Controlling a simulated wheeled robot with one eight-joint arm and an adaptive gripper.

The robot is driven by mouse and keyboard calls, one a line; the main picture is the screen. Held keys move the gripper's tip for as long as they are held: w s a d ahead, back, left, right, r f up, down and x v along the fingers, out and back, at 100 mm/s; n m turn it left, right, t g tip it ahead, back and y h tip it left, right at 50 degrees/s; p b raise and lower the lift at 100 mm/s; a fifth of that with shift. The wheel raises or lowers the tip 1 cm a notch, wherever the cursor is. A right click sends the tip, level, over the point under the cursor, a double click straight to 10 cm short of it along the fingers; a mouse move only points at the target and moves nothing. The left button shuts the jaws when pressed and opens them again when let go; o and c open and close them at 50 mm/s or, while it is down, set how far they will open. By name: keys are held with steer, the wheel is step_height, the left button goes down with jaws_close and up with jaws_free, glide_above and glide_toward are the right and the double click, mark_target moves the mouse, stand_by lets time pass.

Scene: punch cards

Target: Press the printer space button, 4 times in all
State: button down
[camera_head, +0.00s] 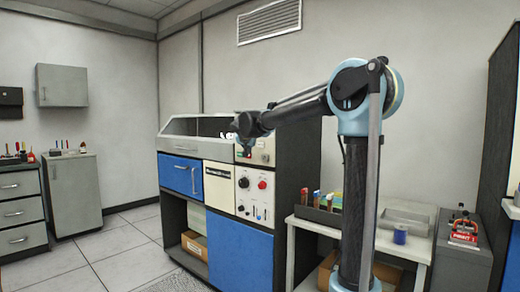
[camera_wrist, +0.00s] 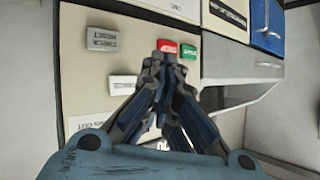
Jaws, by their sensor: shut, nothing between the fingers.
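The cream control panel (camera_head: 262,146) is at the upper right of the machine, partly behind my arm. In the wrist view the panel (camera_wrist: 88,70) appears rotated. It carries a grey button (camera_wrist: 103,39), a pale button (camera_wrist: 123,86), a red button (camera_wrist: 167,46) and a green button (camera_wrist: 188,51). The lettering is too small and turned to tell which button is printer space. My gripper (camera_wrist: 162,72) is shut and empty, its tips over the panel just below the red button in the picture. I cannot tell whether they touch it.
The machine has a blue drawer front (camera_head: 181,175) and a lower knob panel (camera_head: 255,196). A sloped grey cover (camera_head: 195,146) lies left of the control panel. Floor at left is open.

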mark_target(260, 145)
stand_by(0.7)
steer(key=s+a, duration=0.2)
steer(key=s, duration=0.1)
steer(key=shift+a, duration=0.15)
steer(key=shift+w, duration=0.1)
steer(key=w+d, duration=0.5)
steer(key=w, duration=0.1)
steer(key=shift+w+d, duration=0.2)
steer(key=shift+w, duration=0.2)
steer(key=shift+w+d, duration=0.1)
steer(key=shift+w, duration=0.05)
stand_by(1.5)
steer(key=shift+w+d, duration=0.15)
